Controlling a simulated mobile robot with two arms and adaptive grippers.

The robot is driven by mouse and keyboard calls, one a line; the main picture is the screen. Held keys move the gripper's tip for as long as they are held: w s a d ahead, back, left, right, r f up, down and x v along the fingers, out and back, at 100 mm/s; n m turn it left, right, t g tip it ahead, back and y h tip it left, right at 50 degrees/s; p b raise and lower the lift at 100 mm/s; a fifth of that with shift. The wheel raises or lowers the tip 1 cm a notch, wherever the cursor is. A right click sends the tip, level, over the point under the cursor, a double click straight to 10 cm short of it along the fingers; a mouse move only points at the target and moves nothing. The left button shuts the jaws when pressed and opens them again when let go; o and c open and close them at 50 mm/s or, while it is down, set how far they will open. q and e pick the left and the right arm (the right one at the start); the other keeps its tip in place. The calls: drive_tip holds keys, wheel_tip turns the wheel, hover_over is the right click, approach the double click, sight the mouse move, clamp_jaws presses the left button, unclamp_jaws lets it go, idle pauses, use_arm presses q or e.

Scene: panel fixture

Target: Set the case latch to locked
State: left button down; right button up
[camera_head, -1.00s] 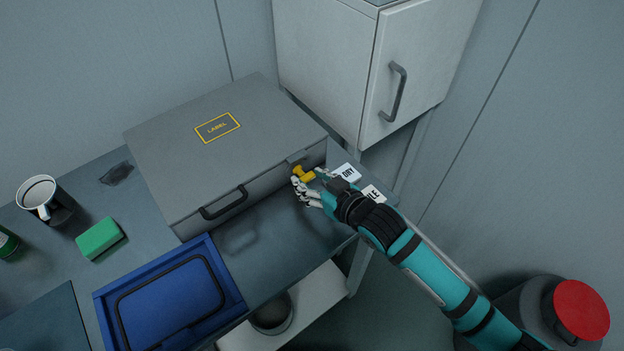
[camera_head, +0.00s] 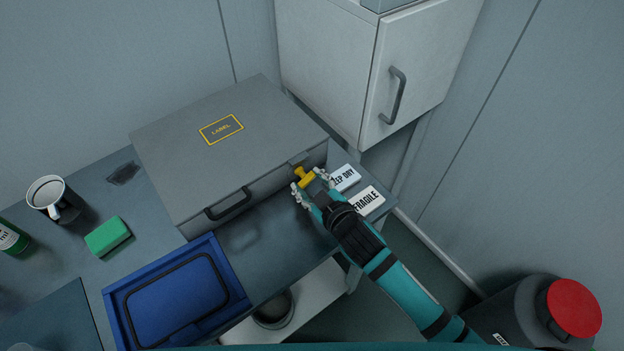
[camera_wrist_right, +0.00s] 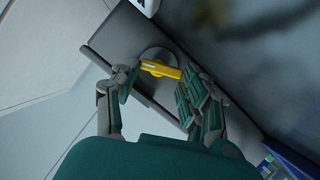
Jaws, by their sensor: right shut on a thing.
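The grey case (camera_head: 275,135) lies closed on the bench, with a yellow-framed label on its lid and a dark handle (camera_head: 228,204) on its front. The yellow case latch (camera_head: 305,178) is at the right end of the case's front. In the right wrist view the latch (camera_wrist_right: 160,69) is a yellow lever on a round grey base. My right gripper (camera_head: 309,181) is shut on the latch, with fingers on both sides of it; the right wrist view shows the gripper (camera_wrist_right: 160,83) too. The exact finger contact is hard to see. My left gripper is out of view.
White KEEP DRY (camera_head: 345,177) and FRAGILE (camera_head: 367,200) labels lie right of the latch. A blue tray (camera_head: 225,258) is in front of the case. A green sponge (camera_head: 107,237) and white mug (camera_head: 50,197) stand left. A white cabinet (camera_head: 330,75) rises behind.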

drive_tip(key=shift+a+f+n+h, duration=0.1)
drive_tip(key=shift+n+h, duration=0.2)
drive_tip(key=shift+n, duration=0.3)
drive_tip(key=shift+t, duration=0.4)
drive_tip(key=o, duration=1.2)
drive_tip(key=shift+c, duration=0.2)
drive_tip(key=v, duration=1.2)
